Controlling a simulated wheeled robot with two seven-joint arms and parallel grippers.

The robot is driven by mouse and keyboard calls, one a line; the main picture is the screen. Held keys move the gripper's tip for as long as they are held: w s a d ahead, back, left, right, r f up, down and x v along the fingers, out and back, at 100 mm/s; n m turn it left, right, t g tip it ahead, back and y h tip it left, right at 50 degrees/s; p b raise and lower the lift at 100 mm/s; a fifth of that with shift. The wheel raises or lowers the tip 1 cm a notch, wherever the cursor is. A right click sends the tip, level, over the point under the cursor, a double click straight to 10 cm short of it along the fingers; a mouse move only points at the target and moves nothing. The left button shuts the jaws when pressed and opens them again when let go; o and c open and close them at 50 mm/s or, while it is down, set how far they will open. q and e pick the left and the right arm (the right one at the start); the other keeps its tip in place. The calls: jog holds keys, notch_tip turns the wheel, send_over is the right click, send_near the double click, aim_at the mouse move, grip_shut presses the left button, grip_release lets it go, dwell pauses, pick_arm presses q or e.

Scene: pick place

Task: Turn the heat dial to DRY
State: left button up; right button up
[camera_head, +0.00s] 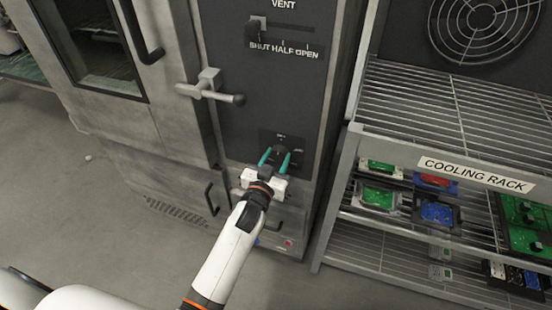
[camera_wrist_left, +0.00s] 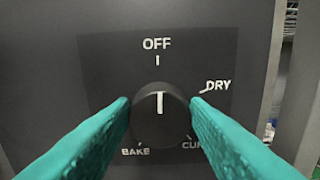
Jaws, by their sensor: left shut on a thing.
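The heat dial (camera_wrist_left: 160,122) is a round black knob on a dark panel. Its white pointer line stands upright, toward the OFF mark above it. DRY (camera_wrist_left: 217,85) is printed to the upper right, with BAKE at lower left and a partly hidden CURE-like label at lower right. My left gripper (camera_head: 275,156) has teal fingers on both sides of the dial and is shut on it. In the head view the dial (camera_head: 280,149) shows between the fingertips, low on the oven front. My right gripper is in neither view.
A lever latch (camera_head: 210,87) sticks out above and left of the dial. A vent slider (camera_head: 254,28) is higher on the panel. A cooling rack (camera_head: 370,133) with several green, blue and red boards stands close on the right.

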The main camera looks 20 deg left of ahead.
pick_arm(q)
jog(key=m, duration=0.3)
jog(key=shift+d+m+p, duration=0.1)
jog(key=shift+m+p, duration=0.2)
jog(key=m, duration=0.2)
jog(key=shift+m, duration=0.4)
jog(key=m, duration=0.3)
jog(key=shift+f+m, duration=0.1)
jog(key=shift+m, duration=0.2)
jog(key=shift+d+m, duration=0.1)
jog(key=shift+m, duration=1.5)
jog(key=o, duration=1)
jog(key=shift+c, duration=0.2)
